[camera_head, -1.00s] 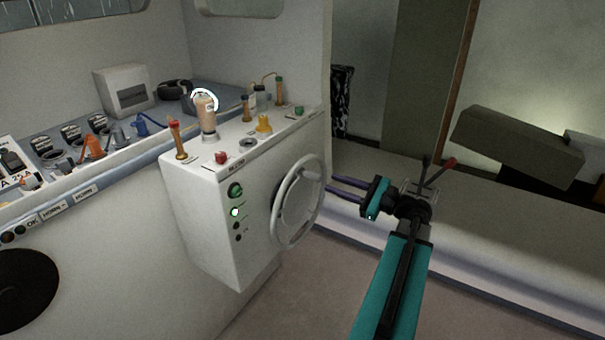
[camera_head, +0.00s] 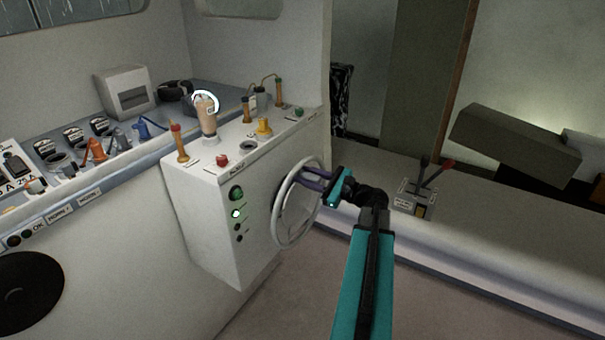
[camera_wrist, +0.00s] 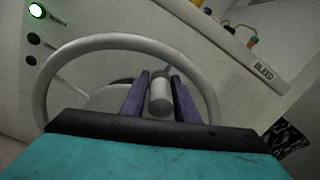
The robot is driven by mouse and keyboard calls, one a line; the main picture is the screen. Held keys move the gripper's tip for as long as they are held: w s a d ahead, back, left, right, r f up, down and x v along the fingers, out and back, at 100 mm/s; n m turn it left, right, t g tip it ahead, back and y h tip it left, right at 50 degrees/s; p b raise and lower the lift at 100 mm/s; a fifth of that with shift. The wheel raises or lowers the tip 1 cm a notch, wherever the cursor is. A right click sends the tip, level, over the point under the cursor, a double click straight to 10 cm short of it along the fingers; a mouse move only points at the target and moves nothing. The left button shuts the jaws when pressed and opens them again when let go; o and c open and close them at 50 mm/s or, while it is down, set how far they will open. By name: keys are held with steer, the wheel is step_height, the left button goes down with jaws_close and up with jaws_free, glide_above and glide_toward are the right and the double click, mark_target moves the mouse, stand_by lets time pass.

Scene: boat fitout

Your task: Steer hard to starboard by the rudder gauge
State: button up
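A white steering wheel (camera_head: 278,232) is mounted on the face of the white console box (camera_head: 215,262). It also shows in the wrist view (camera_wrist: 42,95), with a pale cylindrical knob (camera_wrist: 160,95) on it. My gripper (camera_head: 306,178) is at the upper right part of the wheel, its purple fingers pointing at it. In the wrist view my gripper (camera_wrist: 160,78) has its fingers apart, one on each side of the knob. A narrow gap seems to show beside the knob. I cannot pick out the rudder gauge for sure.
The console top carries an orange-handled lever (camera_head: 181,145), a red button (camera_head: 222,160) and a yellow knob (camera_head: 264,127). A green lamp (camera_head: 236,213) is lit on its face. A lever unit (camera_head: 414,195) stands on the bench to the right. The floor below is clear.

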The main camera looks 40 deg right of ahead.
steer(key=shift+w+a, duration=0.1)
steer(key=shift+w, duration=0.35)
jaws_close()
